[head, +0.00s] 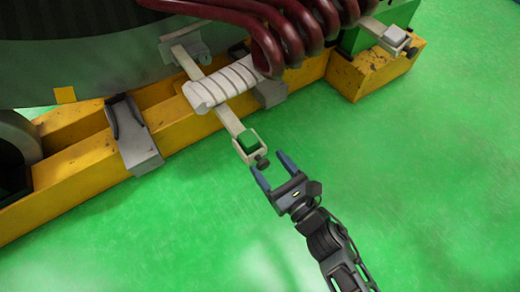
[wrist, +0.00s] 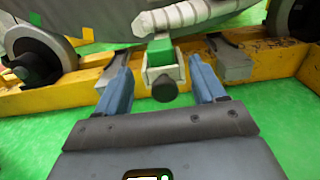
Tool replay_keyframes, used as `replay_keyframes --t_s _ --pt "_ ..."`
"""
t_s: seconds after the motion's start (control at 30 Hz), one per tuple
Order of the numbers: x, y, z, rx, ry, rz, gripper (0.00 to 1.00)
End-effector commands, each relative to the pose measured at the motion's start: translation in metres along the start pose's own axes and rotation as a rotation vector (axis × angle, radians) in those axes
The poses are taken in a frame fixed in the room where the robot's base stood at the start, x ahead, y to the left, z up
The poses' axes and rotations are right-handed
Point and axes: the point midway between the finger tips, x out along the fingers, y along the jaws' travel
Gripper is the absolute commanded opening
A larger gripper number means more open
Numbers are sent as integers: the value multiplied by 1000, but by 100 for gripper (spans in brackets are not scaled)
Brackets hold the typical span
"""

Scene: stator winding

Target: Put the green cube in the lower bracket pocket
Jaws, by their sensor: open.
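The green cube (head: 249,141) sits in the pocket at the end of the lower bracket (head: 231,121), below the white-wrapped section. It also shows in the wrist view (wrist: 161,52), seated between the pale pocket walls (wrist: 163,73). A dark round knob (wrist: 164,89) sticks out of the pocket's front. My gripper (head: 271,171) is open and empty, just in front of the pocket on its lower right. In the wrist view its two blue fingers (wrist: 160,90) stand apart on either side of the knob, and do not appear to touch the cube.
A second bracket (head: 385,32) with a pale block (head: 395,34) is at the upper right. Dark red coils (head: 270,30) hang above the lower bracket. A yellow beam (head: 80,190) runs behind it, with a grey clamp (head: 134,140) at left. The green floor to the right is clear.

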Motion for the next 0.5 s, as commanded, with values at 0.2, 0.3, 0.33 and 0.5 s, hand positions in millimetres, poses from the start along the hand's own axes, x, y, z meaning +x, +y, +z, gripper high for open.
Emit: replay_keyframes --t_s 0.2,0.3,0.33,0.5 --pt "-37 0 0 0 1 0 69" --pt "-46 0 1 0 0 0 69" --pt "-48 0 0 0 0 0 69" --pt "-51 1 0 0 -1 1 69"
